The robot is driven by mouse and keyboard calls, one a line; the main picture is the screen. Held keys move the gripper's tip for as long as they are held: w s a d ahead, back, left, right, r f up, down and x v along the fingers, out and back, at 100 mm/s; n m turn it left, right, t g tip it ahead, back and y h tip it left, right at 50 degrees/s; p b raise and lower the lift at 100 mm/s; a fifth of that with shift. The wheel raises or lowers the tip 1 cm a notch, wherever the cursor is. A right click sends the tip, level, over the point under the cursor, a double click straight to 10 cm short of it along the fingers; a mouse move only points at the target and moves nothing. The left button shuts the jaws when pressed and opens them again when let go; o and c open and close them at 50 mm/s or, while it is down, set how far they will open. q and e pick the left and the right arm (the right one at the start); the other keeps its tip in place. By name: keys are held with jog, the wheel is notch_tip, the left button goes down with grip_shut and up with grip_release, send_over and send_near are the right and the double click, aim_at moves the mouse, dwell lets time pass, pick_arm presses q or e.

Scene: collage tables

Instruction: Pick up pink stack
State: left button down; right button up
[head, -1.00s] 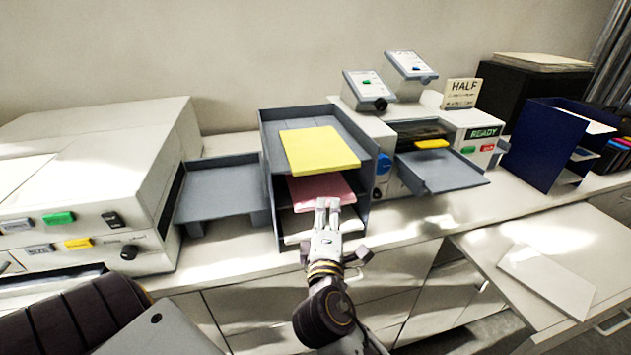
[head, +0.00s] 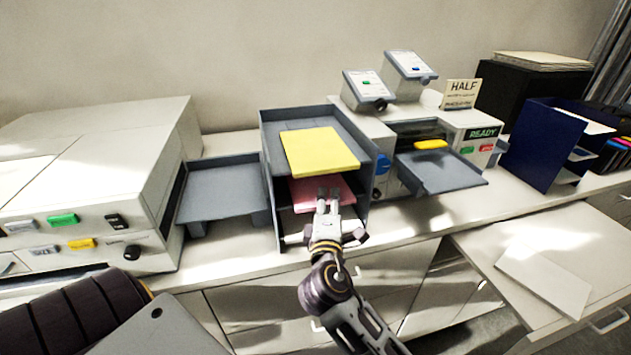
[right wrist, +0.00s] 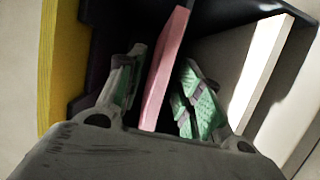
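The pink stack (head: 305,190) lies in the middle level of a grey tray rack (head: 268,190), under the yellow stack (head: 318,150) on the top level. My right gripper (head: 328,193) is at the front of that level, its fingers at the pink stack's front edge. In the right wrist view the pink stack (right wrist: 165,70) shows edge-on between the two fingers of my right gripper (right wrist: 163,95), with a gap on each side. The fingers are open around it. My left gripper is not in view.
A white stack (right wrist: 262,70) lies on the level below. A grey output tray (head: 220,190) of a large white machine stands left of the rack. A second machine with a grey tray (head: 440,172) stands right. The counter's front strip is mostly clear.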

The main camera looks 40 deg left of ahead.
jog(key=shift+c, duration=0.3)
grip_shut()
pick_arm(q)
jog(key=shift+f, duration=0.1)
pick_arm(e)
jog(key=shift+r, duration=0.15)
